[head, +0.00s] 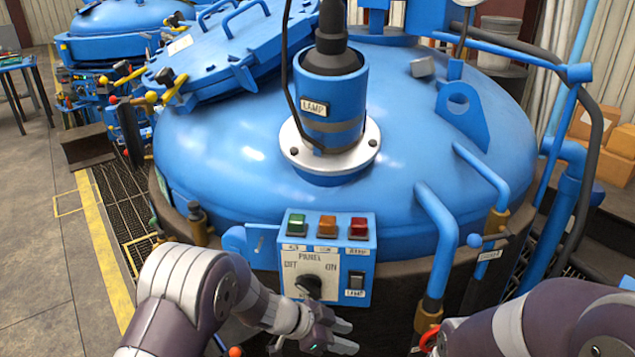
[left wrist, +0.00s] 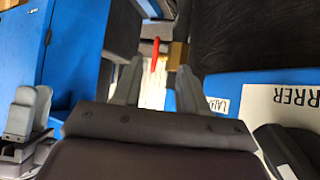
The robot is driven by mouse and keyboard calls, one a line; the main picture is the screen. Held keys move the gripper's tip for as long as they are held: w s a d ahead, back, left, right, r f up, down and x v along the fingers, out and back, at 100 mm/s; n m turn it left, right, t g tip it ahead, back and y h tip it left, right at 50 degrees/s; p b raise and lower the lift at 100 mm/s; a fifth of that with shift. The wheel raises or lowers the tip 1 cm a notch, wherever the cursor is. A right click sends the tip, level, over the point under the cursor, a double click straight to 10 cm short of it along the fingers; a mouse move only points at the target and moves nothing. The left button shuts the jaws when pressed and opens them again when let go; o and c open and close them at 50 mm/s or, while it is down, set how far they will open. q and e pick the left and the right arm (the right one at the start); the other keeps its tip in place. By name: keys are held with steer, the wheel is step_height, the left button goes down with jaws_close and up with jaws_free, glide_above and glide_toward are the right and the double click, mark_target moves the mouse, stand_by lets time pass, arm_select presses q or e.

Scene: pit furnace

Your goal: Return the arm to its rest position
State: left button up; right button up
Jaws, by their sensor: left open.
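My left gripper (head: 346,336) is open and empty in the head view, in front of the lower part of the control panel (head: 326,222). The panel has a black rotary knob (head: 309,287) marked OFF and ON, and a black lamp switch (head: 357,281). The hand overlaps the area just below the knob; whether it touches the panel cannot be told. In the left wrist view, the two grey fingers of the left gripper (left wrist: 157,82) stand apart with nothing gripped between them.
The blue furnace lid (head: 225,160) with its lamp housing (head: 331,95) rises behind the panel. Blue pipes (head: 440,245) stand to the right of the panel. A green, an orange and a red button (head: 358,226) top the panel. Open floor (head: 40,220) lies at the left.

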arm_select(q)
steer(key=w+a+f+n+t+y, duration=0.3)
steer(key=a+y, duration=0.1)
steer(key=a, duration=0.2)
steer(key=s+a+r+n+y+p, duration=0.1)
steer(key=s+a+r+n+y, duration=0.1)
steer(key=a, duration=0.3)
steer(key=s+a+r+n+y+p, duration=0.1)
steer(key=s+a+r+n+y, duration=0.1)
steer(key=a, duration=0.3)
steer(key=s+a+r+n+g+y+p, duration=0.1)
steer(key=s+a+r+n+p, duration=0.3)
steer(key=s+r, duration=0.3)
steer(key=s+a+r+n+g+y+p, duration=0.1)
steer(key=s+a+r+n+g+p, duration=0.1)
steer(key=s+a+r+n+p, duration=0.2)
steer(key=s+r, duration=0.3)
steer(key=s, duration=0.2)
steer(key=shift+s+r+n+g, duration=0.2)
steer(key=shift+r+n+g, duration=0.1)
steer(key=shift+r, duration=0.1)
arm_select(e)
step_height(320, 180, up, 10)
steer(key=shift+a, duration=0.2)
arm_select(q)
steer(key=shift+o, duration=0.2)
steer(key=shift+s, duration=0.1)
